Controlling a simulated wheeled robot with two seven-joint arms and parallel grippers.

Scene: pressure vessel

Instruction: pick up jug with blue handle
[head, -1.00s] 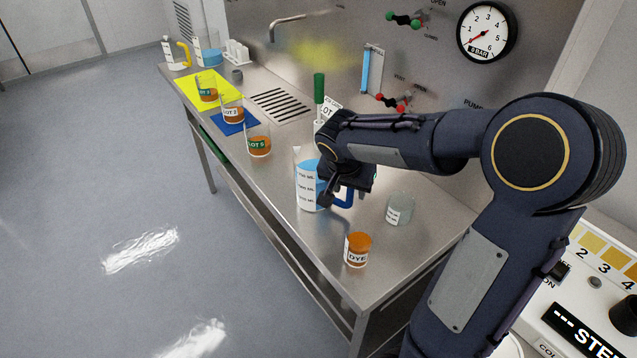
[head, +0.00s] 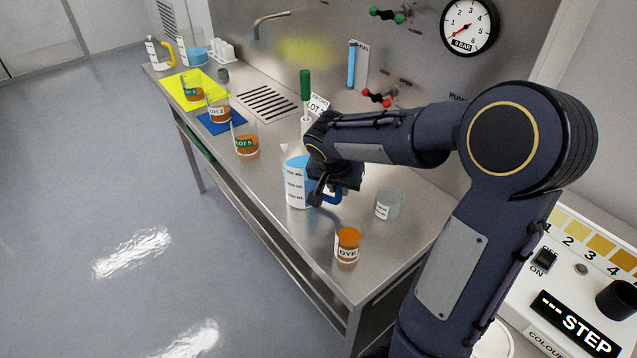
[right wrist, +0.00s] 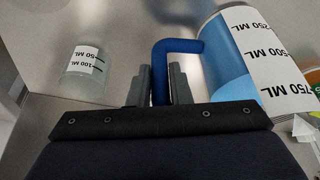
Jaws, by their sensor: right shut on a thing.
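The jug with the blue handle (head: 297,186) stands upright on the steel bench. It is clear with volume markings and blue liquid inside. My right gripper (head: 326,190) is at the jug's right side. In the right wrist view the right gripper (right wrist: 160,88) has its two fingers on either side of the blue handle (right wrist: 163,62), shut on it. The jug body (right wrist: 250,60) shows to the right there. My arm hides part of the jug and handle in the head view. My left gripper does not show.
A small clear beaker (head: 388,204) and an orange DYE jar (head: 347,245) stand close by on the bench (head: 385,270). Lot beakers (head: 245,140) stand further along. A jug with a yellow handle (head: 160,52) is at the far end. A panel stands behind.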

